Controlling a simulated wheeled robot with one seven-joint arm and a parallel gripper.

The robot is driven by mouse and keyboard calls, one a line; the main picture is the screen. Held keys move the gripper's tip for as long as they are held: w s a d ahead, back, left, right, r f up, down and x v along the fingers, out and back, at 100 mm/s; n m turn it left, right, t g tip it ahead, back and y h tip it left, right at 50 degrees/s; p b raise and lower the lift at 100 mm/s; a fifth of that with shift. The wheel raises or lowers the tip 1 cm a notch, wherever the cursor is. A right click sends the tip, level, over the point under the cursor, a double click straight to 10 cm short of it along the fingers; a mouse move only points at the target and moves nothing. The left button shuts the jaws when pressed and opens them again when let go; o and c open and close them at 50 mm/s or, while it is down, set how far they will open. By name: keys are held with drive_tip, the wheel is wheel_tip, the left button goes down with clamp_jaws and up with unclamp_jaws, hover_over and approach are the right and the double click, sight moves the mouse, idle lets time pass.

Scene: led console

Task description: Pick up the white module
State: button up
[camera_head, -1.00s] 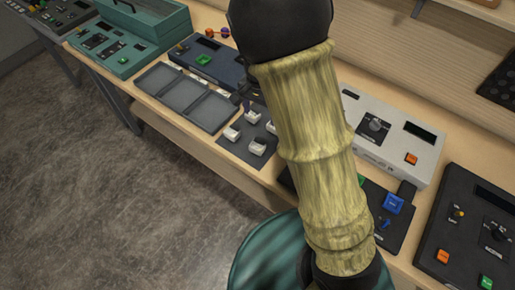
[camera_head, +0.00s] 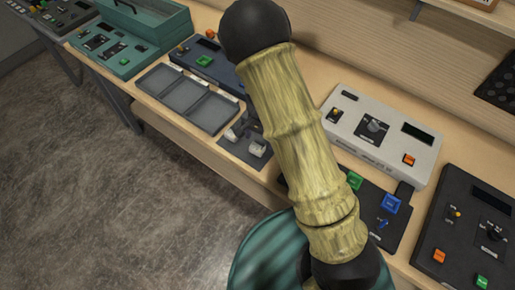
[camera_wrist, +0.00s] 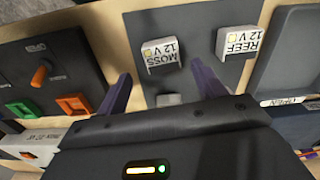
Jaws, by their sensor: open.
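Several small white modules sit on a dark grey pad (camera_wrist: 195,20). In the wrist view, one marked MOSS 12 V (camera_wrist: 160,54) is at the middle and one marked REEF 12 V (camera_wrist: 238,43) is to its right. A third pale block (camera_wrist: 168,100) shows below MOSS, mostly hidden by my gripper body. My gripper (camera_wrist: 161,70) is open, its two purple fingers apart, with MOSS between and just beyond the tips in the picture.
A grey three-compartment tray (camera_head: 188,97) lies left of the pad. A white console (camera_head: 385,135) and a dark panel with coloured buttons (camera_head: 395,222) are to the right. A dark blue console (camera_head: 205,60) stands behind the tray. The bench's front edge is close to the pad.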

sight(257, 146)
drive_tip(key=shift+s+a+f+p, duration=0.1)
drive_tip(key=shift+s+f+p, duration=0.05)
drive_tip(key=shift+f+p, duration=0.3)
drive_tip(key=f, duration=0.2)
drive_tip(key=f+p, duration=0.1)
drive_tip(key=f, duration=0.1)
drive_tip(key=shift+a+f, duration=0.1)
drive_tip(key=shift+a, duration=0.15)
drive_tip(key=shift+c, duration=0.2)
drive_tip(key=c, duration=1)
